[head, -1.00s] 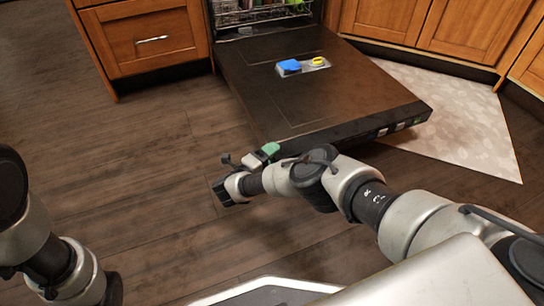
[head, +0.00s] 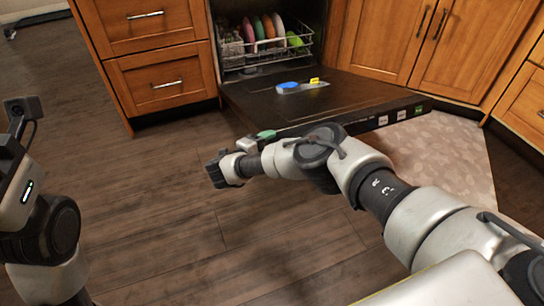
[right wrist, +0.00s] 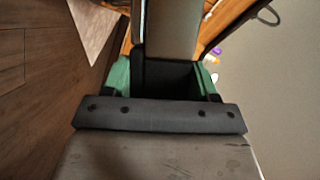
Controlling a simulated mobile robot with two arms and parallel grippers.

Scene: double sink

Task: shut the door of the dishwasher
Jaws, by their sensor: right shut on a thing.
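The dishwasher door (head: 300,105) is dark and hangs open in front of the dishwasher, low and tilted up a little from flat. A control strip with lit buttons runs along its front edge. My right gripper (head: 264,136) is at the left part of that front edge. In the right wrist view, its green fingers lie on both sides of the door edge (right wrist: 165,35), and the gripper is shut on it. My left arm shows at the left edge of the head view, but its gripper is out of the picture.
The dishwasher rack (head: 265,45) holds several colored plates. Wooden drawers (head: 150,55) stand left, cabinets (head: 430,40) right. A pale mat (head: 440,155) lies right; the wood floor (head: 150,200) is clear.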

